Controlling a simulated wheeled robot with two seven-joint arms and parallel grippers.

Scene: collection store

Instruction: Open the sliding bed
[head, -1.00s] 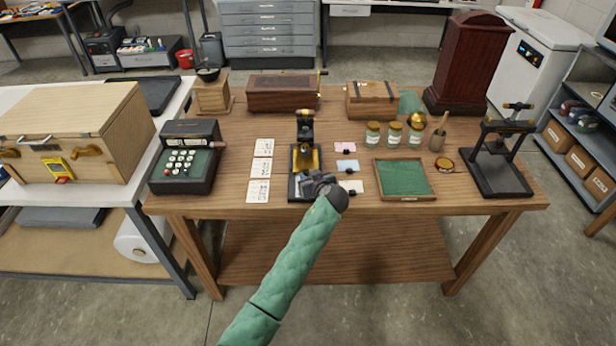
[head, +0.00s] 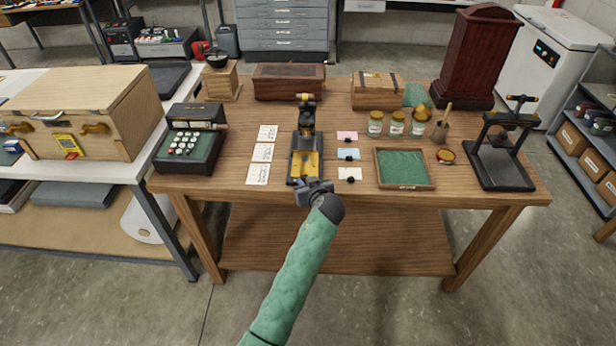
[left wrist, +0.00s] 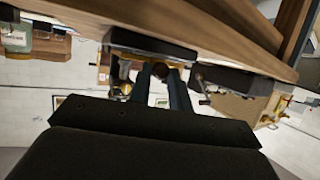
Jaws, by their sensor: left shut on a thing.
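The sliding bed (head: 307,165) is a gold plate on the black base of a small press (head: 306,125), which stands upright in the middle of the wooden table. In the head view the plate lies toward the front end of the base. My left gripper (head: 314,188) is at the front end of the bed, by the table's front edge, and is shut on its front part. The held part is mostly hidden by the gripper. In the left wrist view my two dark fingers (left wrist: 160,72) are close together around something small. My right gripper is not in view.
White printed cards (head: 262,152) lie left of the press. Small coloured cards with dark knobs (head: 348,154) and a green-lined tray (head: 404,168) lie right of it. A keyed machine (head: 189,145) and a larger black press (head: 503,155) stand at the sides. The floor in front is clear.

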